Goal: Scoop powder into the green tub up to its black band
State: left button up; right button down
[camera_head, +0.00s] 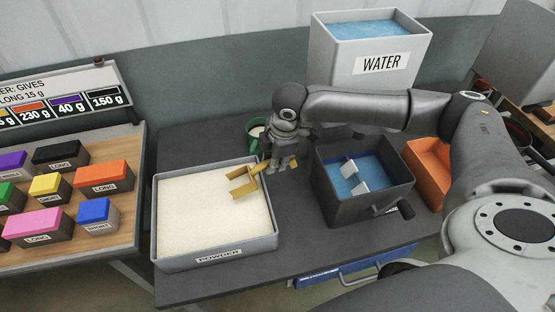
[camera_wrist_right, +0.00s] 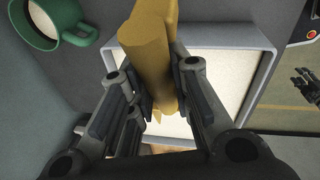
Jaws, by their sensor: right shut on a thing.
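My right gripper (camera_head: 278,163) is shut on the handle of a yellow scoop (camera_head: 243,187). The scoop's bowl is over the right back part of the powder tray (camera_head: 161,225); I cannot tell whether it touches the powder (camera_head: 205,212). The scoop (camera_wrist_right: 152,50) fills the middle of the right wrist view between my fingers. The green tub (camera_head: 253,145) stands behind the tray, partly hidden by my right gripper. Its handle and pale contents show in the right wrist view (camera_wrist_right: 82,37). I cannot make out its black band. A dark gripper, apparently my left (camera_wrist_right: 298,90), shows at the right wrist view's edge.
A dark bin of blue water (camera_head: 335,208) with a handle stands right of the tray, an orange bin (camera_head: 432,170) beyond. A large WATER container (camera_head: 345,75) stands behind. Coloured blocks (camera_head: 68,225) lie on a board at left. Bare table (camera_head: 290,230) lies between tray and bin.

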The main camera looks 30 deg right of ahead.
aim_at(261, 163)
jog(key=shift+w+a+r+g+h, duration=0.15)
jog(key=shift+w+a+r+h, duration=0.1)
jog(key=shift+a+r+h, duration=0.5)
jog(key=shift+w+a+r+g+h, duration=0.2)
jog(key=shift+a+r+h, duration=0.15)
jog(key=shift+a, duration=0.7)
jog(key=shift+w+a+r+h+b, duration=0.1)
jog(key=shift+a+r+h+b, duration=0.15)
jog(key=shift+a, duration=0.25)
jog(key=shift+w+a+r+h+b, duration=0.2)
jog(key=shift+a+h, duration=0.1)
jog(key=shift+a, duration=0.25)
jog(key=shift+w+a+r+h+b, duration=0.1)
jog(key=shift+a+r+h+b, duration=0.15)
jog(key=shift+a, duration=0.25)
jog(key=shift+a+r, duration=0.1)
jog(key=r+y+p, duration=0.1)
jog(key=y+p, duration=0.1)
jog(key=shift+r+p, duration=0.15)
jog(key=shift+p, duration=0.2)
jog(key=y, duration=0.1)
jog(key=r+y, duration=0.1)
jog(key=t+y+p, duration=0.1)
jog(key=shift+s+d+r, duration=0.15)
jog(key=shift+d, duration=0.1)
jog(key=shift+a+r+t+y, duration=0.15)
jog(key=shift+t+y, duration=0.1)
jog(key=shift+y, duration=0.45)
jog(key=shift+a, duration=0.1)
jog(key=shift+r, duration=0.15)
